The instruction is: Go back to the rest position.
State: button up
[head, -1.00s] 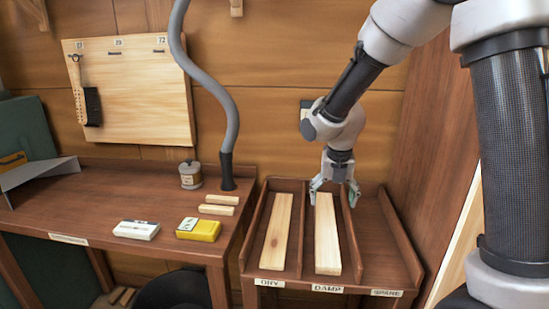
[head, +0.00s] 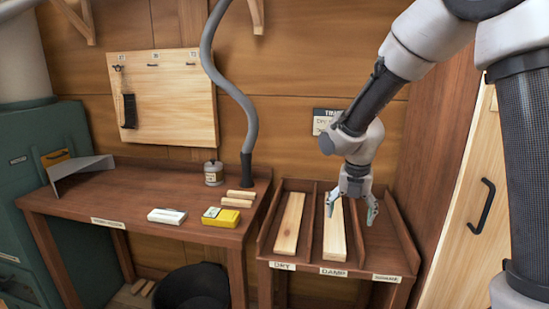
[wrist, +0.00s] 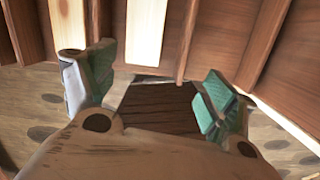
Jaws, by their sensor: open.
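My gripper (head: 351,208) is open and empty in the head view. It hangs over the sorting rack, in front of the upper part of the board in the DAMP bay. In the wrist view its two green-padded fingers (wrist: 155,92) stand wide apart with nothing between them. One pale board (head: 289,224) lies in the DRY bay and another (head: 334,235) lies in the DAMP bay. The right-hand bay (head: 380,250) is empty. From the head view I cannot tell the exact height of my gripper above the rack.
A workbench (head: 120,190) on the left bears a white device (head: 167,216), a yellow device (head: 221,217), small wood strips (head: 238,198) and a can (head: 213,173). A grey hose (head: 240,105) rises behind them. A black bin (head: 192,290) stands below. A handled door (head: 465,210) is at right.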

jog(key=s+d+r+m+t, duration=0.1)
jog(key=s+d+r+m, duration=0.4)
jog(key=s+m, duration=0.3)
jog(key=s+d+r+m+t, duration=0.1)
jog(key=s+d+r+m, duration=0.4)
jog(key=m, duration=0.8)
jog(key=s+d+r+m, duration=0.5)
jog(key=s+m, duration=0.6)
jog(key=shift+s+r+t, duration=0.25)
jog(key=shift+s+t, duration=0.1)
jog(key=shift+t, duration=0.05)
